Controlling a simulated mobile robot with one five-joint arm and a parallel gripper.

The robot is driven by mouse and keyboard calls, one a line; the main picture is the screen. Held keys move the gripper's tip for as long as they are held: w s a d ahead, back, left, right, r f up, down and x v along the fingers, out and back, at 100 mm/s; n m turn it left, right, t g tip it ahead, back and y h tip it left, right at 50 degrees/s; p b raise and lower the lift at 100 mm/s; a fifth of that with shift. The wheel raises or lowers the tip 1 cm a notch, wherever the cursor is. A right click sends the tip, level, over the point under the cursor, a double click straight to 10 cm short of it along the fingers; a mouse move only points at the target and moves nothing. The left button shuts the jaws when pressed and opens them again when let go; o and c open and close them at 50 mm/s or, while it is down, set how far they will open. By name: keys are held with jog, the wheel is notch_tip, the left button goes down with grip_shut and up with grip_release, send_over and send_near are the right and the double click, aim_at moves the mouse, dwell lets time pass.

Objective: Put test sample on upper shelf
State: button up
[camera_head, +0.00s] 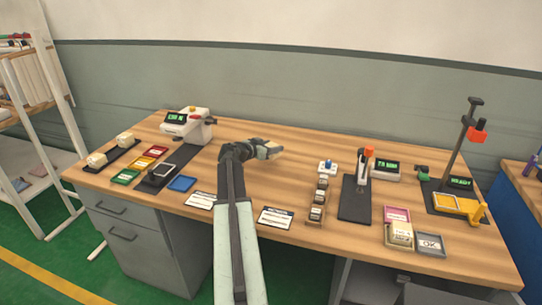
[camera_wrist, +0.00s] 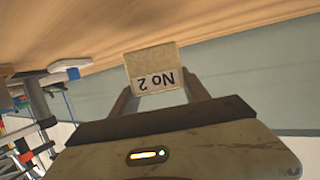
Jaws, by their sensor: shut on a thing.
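My gripper (camera_head: 268,150) is over the middle of the workbench, its jaws shut on a beige foam block (camera_wrist: 152,62). In the wrist view the block sits between the two fingers, with an upside-down label reading "No 2". In the head view the block is small and partly hidden by the gripper. A white shelf rack (camera_head: 62,98) stands at the far left; its upper shelf (camera_head: 12,102) holds some upright items, and its lower shelf (camera_head: 30,190) holds flat pieces.
The wooden workbench (camera_head: 240,195) carries a white tester (camera_head: 188,124) at left, beige blocks on a black strip (camera_head: 112,154), colored trays, and a black stand (camera_head: 456,150) at right. A beige block (camera_head: 400,231) lies near the pink tray. Bench space behind my gripper is clear.

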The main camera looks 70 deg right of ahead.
jog(key=shift+w+d+f+b, duration=0.1)
jog(key=shift+d+f+b, duration=0.05)
jog(key=shift+f+b, duration=1.8)
jog(key=shift+r, duration=0.2)
jog(key=shift+f, duration=0.15)
jog(key=o, duration=1.4)
jog(key=shift+c, duration=0.2)
jog(key=shift+r+p, duration=0.2)
jog(key=shift+p, duration=0.1)
jog(key=p+v, duration=0.3)
jog(key=v, duration=0.9)
jog(key=shift+p, duration=0.3)
